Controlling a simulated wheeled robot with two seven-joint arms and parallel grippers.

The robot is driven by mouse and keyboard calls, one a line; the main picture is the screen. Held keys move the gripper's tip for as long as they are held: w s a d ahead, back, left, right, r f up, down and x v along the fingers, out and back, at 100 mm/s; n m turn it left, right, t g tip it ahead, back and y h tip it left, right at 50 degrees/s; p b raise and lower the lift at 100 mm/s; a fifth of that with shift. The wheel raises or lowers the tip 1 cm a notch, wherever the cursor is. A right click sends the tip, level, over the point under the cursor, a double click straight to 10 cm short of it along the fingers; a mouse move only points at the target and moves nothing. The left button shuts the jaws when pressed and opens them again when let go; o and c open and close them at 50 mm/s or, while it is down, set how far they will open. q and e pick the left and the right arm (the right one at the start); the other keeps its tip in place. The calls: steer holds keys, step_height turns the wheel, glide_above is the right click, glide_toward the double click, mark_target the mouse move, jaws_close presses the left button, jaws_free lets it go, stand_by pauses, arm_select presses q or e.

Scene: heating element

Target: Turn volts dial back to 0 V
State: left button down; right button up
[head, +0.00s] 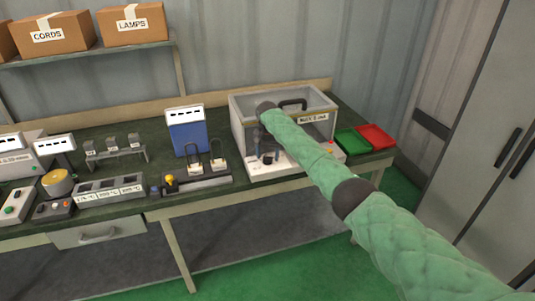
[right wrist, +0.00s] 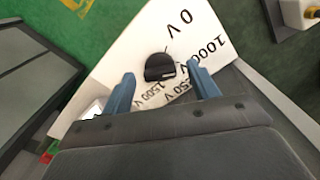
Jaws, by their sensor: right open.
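The volts dial (right wrist: 158,67) is a black knob on a white panel (right wrist: 125,47) in the right wrist view. Labels around it read 0 V, 1000 V and 1500 V, with another partly hidden one ending in 50 V. A small pale mark shows on the knob's right side; I cannot tell exactly which label it points to. My right gripper (right wrist: 165,87) is open, its two blue fingers on either side of the knob with gaps. In the head view, this gripper (head: 268,152) is at the front of the clear-walled box (head: 238,120), and the dial is hidden or too small. My left gripper is out of view.
A green tray (head: 352,142) and a red tray (head: 376,137) lie right of the box. A blue unit (head: 187,135) and a dark base with a yellow knob (head: 170,180) stand left of it. Grey cabinets (head: 470,130) are at the far right.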

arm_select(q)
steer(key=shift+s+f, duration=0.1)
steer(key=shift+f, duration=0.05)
arm_select(e)
steer(key=shift+s+f, duration=0.1)
steer(key=shift+f, duration=0.15)
steer(key=c, duration=1)
